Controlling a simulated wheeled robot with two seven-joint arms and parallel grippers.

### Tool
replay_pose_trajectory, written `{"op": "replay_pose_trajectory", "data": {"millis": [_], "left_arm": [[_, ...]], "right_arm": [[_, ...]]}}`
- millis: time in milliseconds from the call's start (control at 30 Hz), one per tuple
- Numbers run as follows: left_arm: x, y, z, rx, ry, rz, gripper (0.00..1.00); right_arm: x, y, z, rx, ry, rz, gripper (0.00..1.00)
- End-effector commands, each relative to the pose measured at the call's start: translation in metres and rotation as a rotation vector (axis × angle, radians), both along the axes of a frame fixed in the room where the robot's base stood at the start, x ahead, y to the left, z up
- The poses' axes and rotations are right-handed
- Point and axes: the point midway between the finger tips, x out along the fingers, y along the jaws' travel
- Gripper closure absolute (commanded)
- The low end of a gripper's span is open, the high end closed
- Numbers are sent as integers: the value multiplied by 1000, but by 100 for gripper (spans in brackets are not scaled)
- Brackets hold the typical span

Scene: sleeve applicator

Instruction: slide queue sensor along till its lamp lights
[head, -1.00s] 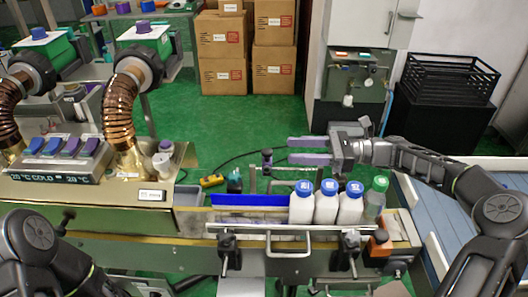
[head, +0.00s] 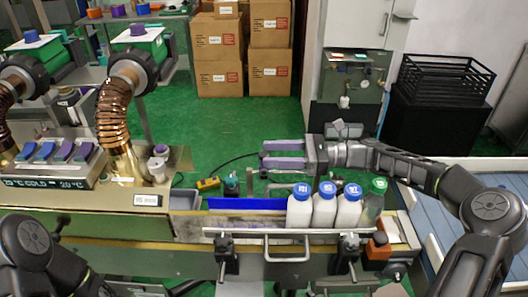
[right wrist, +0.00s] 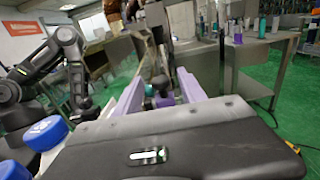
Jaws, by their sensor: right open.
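My right gripper (head: 266,154) is open, its two purple fingers pointing left above the far side of the conveyor. It looks empty. In the right wrist view a dark upright part with a knob (right wrist: 162,88) shows between or beyond the fingers; I cannot tell whether it is the queue sensor. An orange block with a dark knob (head: 377,248) sits at the conveyor's right front, also possibly the sensor. No lit lamp can be made out on either. White bottles with blue caps (head: 324,206) stand in a row on the conveyor. My left gripper is not in view.
A green-capped bottle (head: 374,203) ends the row at the right. A front guide rail (head: 285,231) with dark clamps runs along the conveyor. The brass-coloured applicator (head: 115,120) stands at the left. A yellow pendant (head: 208,184) lies behind the conveyor.

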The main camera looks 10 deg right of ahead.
Motion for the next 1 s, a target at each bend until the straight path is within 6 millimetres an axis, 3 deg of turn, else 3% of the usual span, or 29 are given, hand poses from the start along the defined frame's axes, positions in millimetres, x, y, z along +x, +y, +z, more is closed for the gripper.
{"op": "replay_pose_trajectory", "data": {"millis": [200, 500, 1000], "left_arm": [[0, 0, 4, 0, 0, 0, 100], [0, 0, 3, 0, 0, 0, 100], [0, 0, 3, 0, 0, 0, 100]], "right_arm": [[6, 23, 0, 0, 0, 1, 52], [7, 26, 0, -1, 0, -1, 52], [7, 26, 0, -1, 0, -1, 92]]}}
